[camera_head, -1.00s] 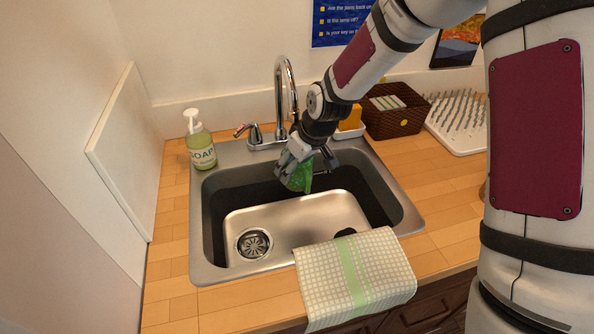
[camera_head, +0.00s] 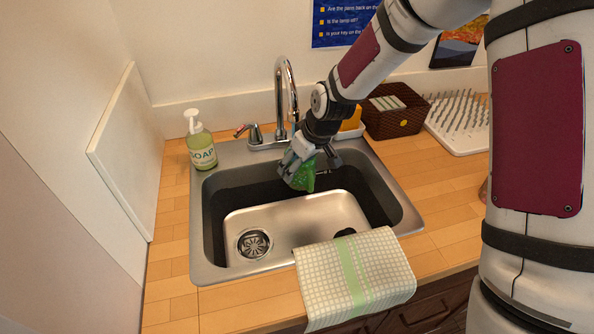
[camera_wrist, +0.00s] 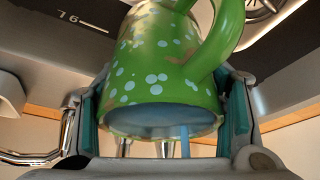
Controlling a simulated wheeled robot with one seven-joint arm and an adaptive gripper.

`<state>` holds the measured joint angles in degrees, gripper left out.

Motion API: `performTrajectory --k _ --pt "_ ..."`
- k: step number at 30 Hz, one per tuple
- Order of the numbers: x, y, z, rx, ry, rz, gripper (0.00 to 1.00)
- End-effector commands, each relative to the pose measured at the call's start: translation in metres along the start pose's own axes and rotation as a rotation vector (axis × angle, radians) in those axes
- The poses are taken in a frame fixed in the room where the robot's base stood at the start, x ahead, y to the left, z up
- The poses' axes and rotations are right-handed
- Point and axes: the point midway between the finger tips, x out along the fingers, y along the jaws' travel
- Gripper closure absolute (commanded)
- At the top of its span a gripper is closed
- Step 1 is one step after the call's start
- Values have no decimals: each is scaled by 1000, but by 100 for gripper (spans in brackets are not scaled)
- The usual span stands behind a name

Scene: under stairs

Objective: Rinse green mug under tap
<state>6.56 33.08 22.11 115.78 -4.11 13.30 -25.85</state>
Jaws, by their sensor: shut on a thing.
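The green mug (camera_head: 303,179) hangs tilted over the back part of the sink, below the tap (camera_head: 286,85). My gripper (camera_head: 297,165) is shut on it. In the wrist view the mug (camera_wrist: 165,75) fills the space between the teal finger pads, with pale dots, brownish patches and its handle at the upper right. A light blue round face shows at its near end, with a thin bluish strip beside it; I cannot tell whether that is water. The tap lever (camera_head: 250,131) stands left of the spout. The spout's tip is hard to make out.
The steel sink (camera_head: 208,230) has a drain at left and a dark item near its front. A soap bottle (camera_head: 200,147) stands at left. A checked towel (camera_head: 330,285) hangs over the front edge. A brown basket (camera_head: 395,118) and spiked rack (camera_head: 460,120) are at right.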

Motion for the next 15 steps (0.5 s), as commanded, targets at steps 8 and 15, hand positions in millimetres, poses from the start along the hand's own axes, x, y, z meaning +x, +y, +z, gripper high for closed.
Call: performTrajectory --k 8,15 --pt "0 -1 -1 -1 2 1 96" --pt "0 -6 -3 0 2 1 96"
